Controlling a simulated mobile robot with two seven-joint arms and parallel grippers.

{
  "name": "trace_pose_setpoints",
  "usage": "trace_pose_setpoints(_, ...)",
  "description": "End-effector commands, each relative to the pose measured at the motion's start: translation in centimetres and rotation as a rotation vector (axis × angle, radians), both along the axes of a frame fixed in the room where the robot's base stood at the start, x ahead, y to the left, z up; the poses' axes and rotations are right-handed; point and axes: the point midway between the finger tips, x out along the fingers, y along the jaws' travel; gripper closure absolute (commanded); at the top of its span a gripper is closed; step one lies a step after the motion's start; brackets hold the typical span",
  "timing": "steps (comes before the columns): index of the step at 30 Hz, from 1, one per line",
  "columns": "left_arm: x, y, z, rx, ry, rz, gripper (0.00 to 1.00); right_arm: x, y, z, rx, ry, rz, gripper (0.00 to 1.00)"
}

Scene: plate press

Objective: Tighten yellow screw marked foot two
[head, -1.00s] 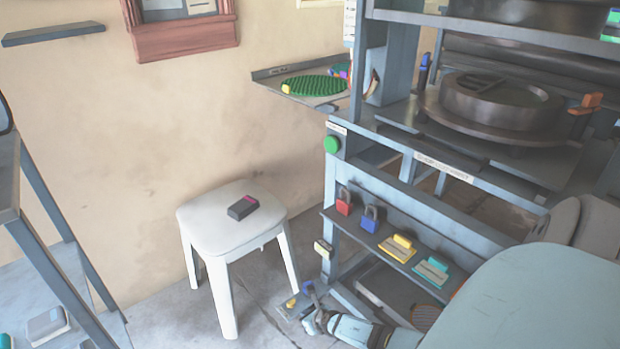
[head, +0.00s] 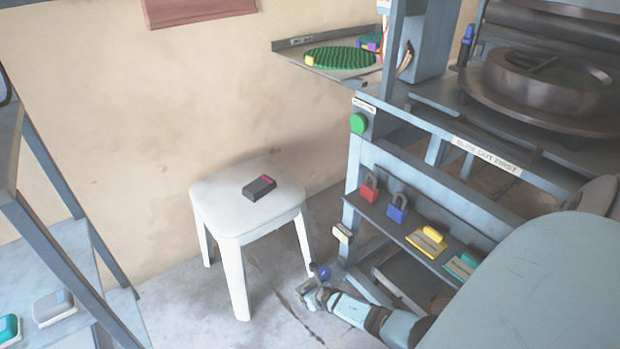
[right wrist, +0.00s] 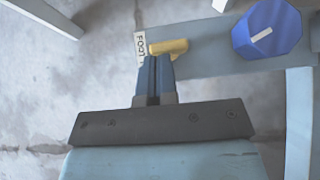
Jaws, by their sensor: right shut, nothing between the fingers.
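The yellow screw (right wrist: 168,48) shows in the right wrist view as a short yellow bar just ahead of my fingertips. A white label (right wrist: 140,46) beside it reads "FOOT"; its number is not legible. My right gripper (right wrist: 154,62) is shut and empty, its blue fingertips right at the screw's near left side. I cannot tell whether they touch it. In the head view my right gripper (head: 307,289) is low by the foot of the press frame, and I cannot make out the screw there. My left gripper is not in view.
A white stool (head: 231,211) with a dark box (head: 259,188) stands left of my gripper. The press shelf (head: 402,222) with padlocks is above. Floor between stool and gripper is clear.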

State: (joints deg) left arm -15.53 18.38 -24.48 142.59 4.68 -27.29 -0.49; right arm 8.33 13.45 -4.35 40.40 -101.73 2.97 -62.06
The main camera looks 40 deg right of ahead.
Motion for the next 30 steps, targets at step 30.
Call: trace_pose_setpoints(30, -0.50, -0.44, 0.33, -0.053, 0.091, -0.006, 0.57, 0.34, 0.46, 0.20, 0.002, -0.001, -0.166, 1.00)
